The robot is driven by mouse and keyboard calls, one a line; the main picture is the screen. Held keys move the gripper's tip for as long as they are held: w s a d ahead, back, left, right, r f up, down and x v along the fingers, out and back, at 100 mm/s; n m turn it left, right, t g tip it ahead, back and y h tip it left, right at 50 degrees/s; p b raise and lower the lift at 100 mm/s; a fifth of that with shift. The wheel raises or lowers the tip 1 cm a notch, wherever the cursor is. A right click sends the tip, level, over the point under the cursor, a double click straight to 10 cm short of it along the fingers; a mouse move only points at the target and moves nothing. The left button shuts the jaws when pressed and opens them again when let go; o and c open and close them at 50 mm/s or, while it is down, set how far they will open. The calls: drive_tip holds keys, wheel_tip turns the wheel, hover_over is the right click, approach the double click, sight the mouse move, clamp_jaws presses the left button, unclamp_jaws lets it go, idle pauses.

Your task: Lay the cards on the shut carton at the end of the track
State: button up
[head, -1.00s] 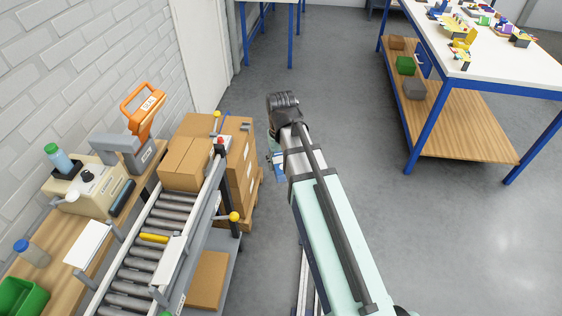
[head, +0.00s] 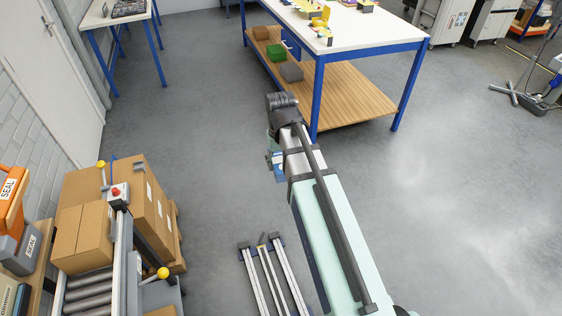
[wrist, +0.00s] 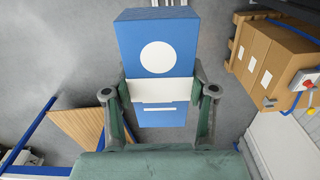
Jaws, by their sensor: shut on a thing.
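The cards (wrist: 158,22) are a blue pack with a white circle and a white band. They are held between the two fingers of my gripper (wrist: 163,92), which is shut on them. In the head view, my gripper (head: 276,163) hangs over open floor, partly hidden by my arm, with a bit of the blue pack (head: 280,175) showing. The shut brown carton (head: 83,238) sits at the far end of the roller track (head: 88,293), at lower left and well away from my gripper.
Stacked cartons (head: 150,205) stand on a pallet just beyond the track. A red button box (head: 117,195) and yellow-knobbed lever (head: 162,273) rise beside the track. A blue-legged table (head: 360,35) with a wooden lower shelf stands ahead. Floor between is clear.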

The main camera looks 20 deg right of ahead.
drive_tip(key=shift+d, duration=0.15)
drive_tip(key=s+a+r+n+p, duration=0.1)
drive_tip(key=s+a+p, duration=0.1)
drive_tip(key=a, duration=6.3)
drive_tip(key=shift+s+a+r+g, duration=0.15)
drive_tip(key=shift+s+a+g, duration=0.1)
drive_tip(key=shift+a+g, duration=0.05)
drive_tip(key=shift+f+b, duration=1.2)
drive_tip(key=shift+f, duration=2.15)
